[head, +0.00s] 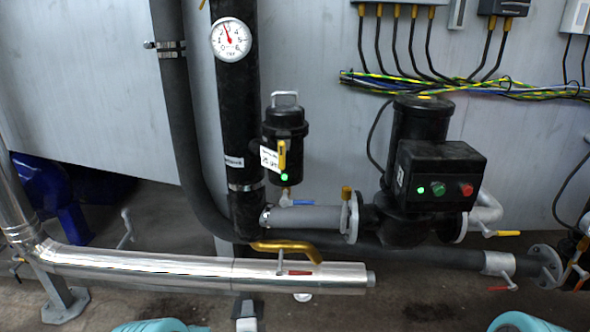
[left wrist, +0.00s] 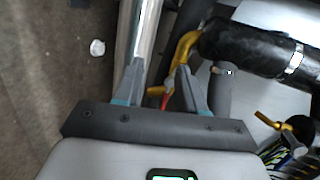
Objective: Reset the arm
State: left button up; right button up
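My left gripper (left wrist: 159,68) shows in the left wrist view with its two grey fingers spread apart. I see nothing held between them. The silver pipe (left wrist: 147,30), a red handle (left wrist: 165,98) and a yellow handle (left wrist: 184,48) show beyond and between the fingers. Whether a finger touches them I cannot tell. In the head view I cannot make out either gripper clearly. My right gripper shows in neither view.
In the head view, the silver pipe (head: 200,270) runs low across the front. Behind it stand a black vertical pipe (head: 237,130) with a round gauge (head: 230,39), a black filter (head: 286,155) and a pump box (head: 440,175) with buttons. Cables (head: 450,85) hang above.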

pick_arm(q)
jog(key=s+a+f+n+g+h, duration=0.1)
jog(key=s+a+f+n+g, duration=0.3)
jog(key=s, duration=0.5)
jog(key=s+a+f+n+g+h, duration=0.25)
jog(key=s+f, duration=0.25)
jog(key=s, duration=0.3)
jog(key=s+d+f+n+g+h, duration=0.1)
jog(key=s+d+n+g, duration=0.2)
jog(key=s+n, duration=0.5)
jog(key=s+d+f+n+g+h, duration=0.1)
jog(key=s+d+n+g+h, duration=0.2)
jog(key=s, duration=0.8)
notch_tip(320, 180, up, 31)
jog(key=s+d+g+y+p, duration=0.1)
jog(key=p, duration=3)
jog(key=shift+r+n, duration=0.2)
jog(key=shift+n, duration=0.25)
jog(key=shift+y, duration=0.25)
